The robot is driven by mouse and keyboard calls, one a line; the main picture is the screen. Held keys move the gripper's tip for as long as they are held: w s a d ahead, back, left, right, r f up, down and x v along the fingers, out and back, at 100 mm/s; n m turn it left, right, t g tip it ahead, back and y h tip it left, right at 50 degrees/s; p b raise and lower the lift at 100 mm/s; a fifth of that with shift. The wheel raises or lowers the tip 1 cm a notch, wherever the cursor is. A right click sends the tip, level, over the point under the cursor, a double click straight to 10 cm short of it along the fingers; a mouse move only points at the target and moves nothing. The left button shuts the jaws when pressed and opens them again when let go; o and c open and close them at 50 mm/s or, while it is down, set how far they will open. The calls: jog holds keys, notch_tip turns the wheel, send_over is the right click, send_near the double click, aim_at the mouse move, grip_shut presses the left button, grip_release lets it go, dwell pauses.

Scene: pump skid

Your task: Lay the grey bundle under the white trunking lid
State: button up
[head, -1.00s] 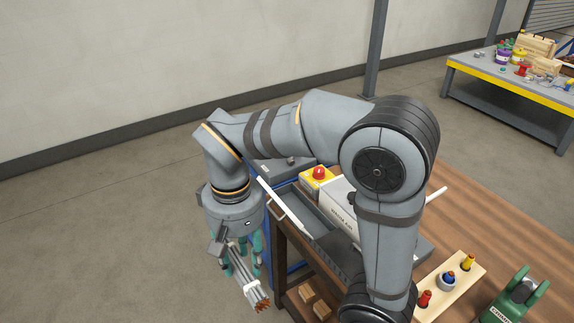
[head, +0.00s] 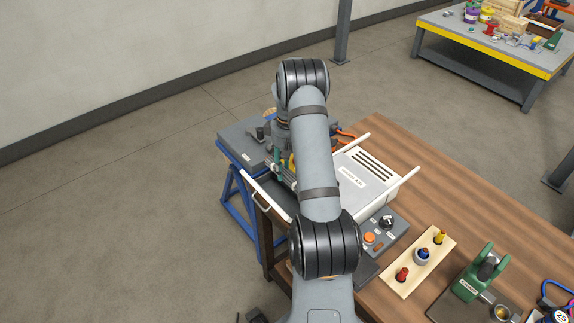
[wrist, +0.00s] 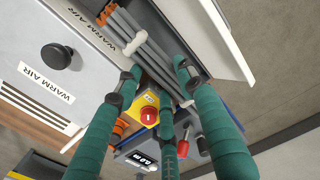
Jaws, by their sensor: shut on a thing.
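My gripper (wrist: 156,78) has green fingers shut on the grey bundle (wrist: 146,42), which has white ties and orange ends. In the wrist view the bundle lies along the dark trunking channel (wrist: 158,18), between the warm-air box and the white trunking lid (wrist: 212,38). The lid stands open on the right. I cannot tell whether the bundle touches the channel floor. In the head view the lid (head: 262,198) shows as a white strip at the table's left edge; my arm hides the bundle and most of my gripper (head: 281,165).
A white warm-air box (head: 366,180) stands right of the channel. A yellow box with a red button (wrist: 149,112) is near the fingers. A control box (head: 380,236), a wooden block with coloured plugs (head: 420,262) and a green tool (head: 478,275) stand nearer.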

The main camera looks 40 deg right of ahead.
jog(key=shift+f+b, duration=2.65)
jog(key=shift+f, duration=1.2)
jog(key=shift+f, duration=0.25)
jog(key=shift+f+b, duration=2.1)
jog(key=shift+f, duration=0.1)
jog(key=o, duration=1.1)
